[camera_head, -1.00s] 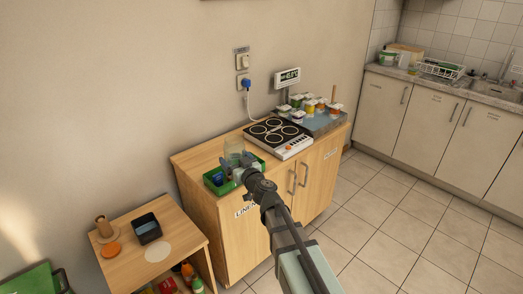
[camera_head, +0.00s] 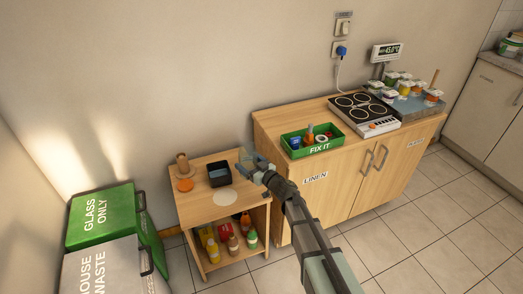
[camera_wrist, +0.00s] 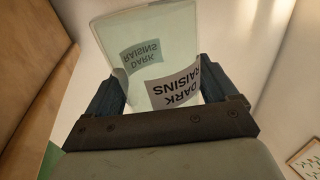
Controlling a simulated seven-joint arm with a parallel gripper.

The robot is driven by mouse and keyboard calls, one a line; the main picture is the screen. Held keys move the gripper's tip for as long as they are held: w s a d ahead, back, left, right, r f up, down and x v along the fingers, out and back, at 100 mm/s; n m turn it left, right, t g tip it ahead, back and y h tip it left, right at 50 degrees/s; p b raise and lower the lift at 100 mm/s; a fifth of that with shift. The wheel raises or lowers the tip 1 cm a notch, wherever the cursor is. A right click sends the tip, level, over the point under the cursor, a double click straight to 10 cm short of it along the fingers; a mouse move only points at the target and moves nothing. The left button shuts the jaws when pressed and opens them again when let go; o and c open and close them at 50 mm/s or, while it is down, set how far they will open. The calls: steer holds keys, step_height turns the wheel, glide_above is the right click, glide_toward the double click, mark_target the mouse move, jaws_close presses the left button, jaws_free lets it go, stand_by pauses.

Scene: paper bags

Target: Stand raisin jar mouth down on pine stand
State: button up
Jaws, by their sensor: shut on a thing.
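The raisin jar is clear glass and looks empty; in the head view (camera_head: 247,154) it is small, beside the right back edge of the pine stand. The jar fills the upper middle of the wrist view (camera_wrist: 150,60), its "DARK RAISINS" label reading upside down there. I cannot tell which end is the mouth. My gripper (camera_head: 257,168) is shut on the jar, with one finger on each side. What I take to be the pine stand (camera_head: 203,208) is the low wooden unit at left, with a pale round patch (camera_head: 225,196) on its top.
On the stand are a black tray (camera_head: 219,174), a wooden peg piece (camera_head: 183,164) and an orange disc (camera_head: 185,185). Several bottles sit on its lower shelf. A green FIX IT tray (camera_head: 319,150) and a hob (camera_head: 362,109) are on the cabinet to the right. Bins (camera_head: 103,213) stand left.

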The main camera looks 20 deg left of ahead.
steer(key=f, duration=0.1)
steer(key=a+f, duration=0.1)
steer(key=f, duration=0.1)
steer(key=shift+s+a+f, duration=0.1)
steer(key=shift+s, duration=0.05)
steer(key=m, duration=0.4)
steer(key=shift+s, duration=0.15)
steer(key=m, duration=0.4)
steer(key=shift+s+a, duration=0.1)
steer(key=m, duration=0.5)
steer(key=shift+r, duration=0.25)
steer(key=m, duration=0.3)
steer(key=shift+s+r+m, duration=0.1)
steer(key=shift+m, duration=0.3)
steer(key=m, duration=0.5)
steer(key=shift+r, duration=0.2)
steer(key=m, duration=0.4)
steer(key=shift+r+m, duration=0.1)
steer(key=shift+m, duration=0.3)
steer(key=m, duration=0.4)
steer(key=shift+w+r+m, duration=0.1)
steer(key=shift+w+m, duration=0.15)
steer(key=shift+m, duration=0.15)
steer(key=m, duration=0.4)
steer(key=shift+w, duration=0.1)
